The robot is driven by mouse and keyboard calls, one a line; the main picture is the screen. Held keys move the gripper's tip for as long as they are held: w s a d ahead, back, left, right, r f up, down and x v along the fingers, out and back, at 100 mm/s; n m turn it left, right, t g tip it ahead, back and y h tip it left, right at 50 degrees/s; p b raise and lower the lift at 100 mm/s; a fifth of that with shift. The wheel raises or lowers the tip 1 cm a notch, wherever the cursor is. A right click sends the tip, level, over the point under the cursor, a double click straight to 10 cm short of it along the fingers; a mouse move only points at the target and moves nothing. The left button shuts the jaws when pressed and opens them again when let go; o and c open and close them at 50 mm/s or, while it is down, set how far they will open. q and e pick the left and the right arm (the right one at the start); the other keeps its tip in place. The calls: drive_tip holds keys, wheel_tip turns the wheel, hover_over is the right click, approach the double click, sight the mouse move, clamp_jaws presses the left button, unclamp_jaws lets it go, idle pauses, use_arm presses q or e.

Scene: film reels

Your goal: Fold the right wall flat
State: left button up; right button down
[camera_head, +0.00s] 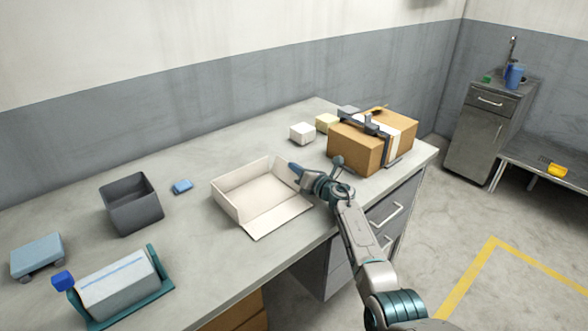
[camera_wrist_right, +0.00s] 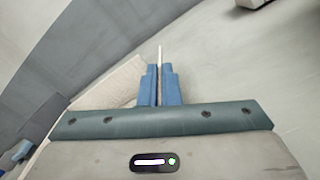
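The cream open box (camera_head: 250,187) sits on the workbench, left of my right gripper. Its back and left walls stand up, and its front flap (camera_head: 278,218) lies flat on the bench. The right wall (camera_head: 284,170) stands upright, partly hidden by my gripper. My right gripper (camera_head: 293,168) is at this wall's top edge. In the right wrist view the blue fingers (camera_wrist_right: 160,86) are close together, with the thin edge of the right wall (camera_wrist_right: 160,54) between them. My left gripper is not in view.
A taped brown carton (camera_head: 355,150) stands right of the box. A white block (camera_head: 302,133) and a yellow block (camera_head: 327,123) lie behind. A dark bin (camera_head: 132,207) and a small blue block (camera_head: 182,186) are to the left. The bench front edge is close.

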drive_tip(key=shift+w+d+f+m, duration=0.15)
drive_tip(key=shift+d+m, duration=0.05)
drive_tip(key=shift+m, duration=0.3)
drive_tip(key=c, duration=1.6)
unclamp_jaws()
drive_tip(key=shift+c, duration=0.2)
drive_tip(key=p+v, duration=0.1)
drive_tip(key=v, duration=1)
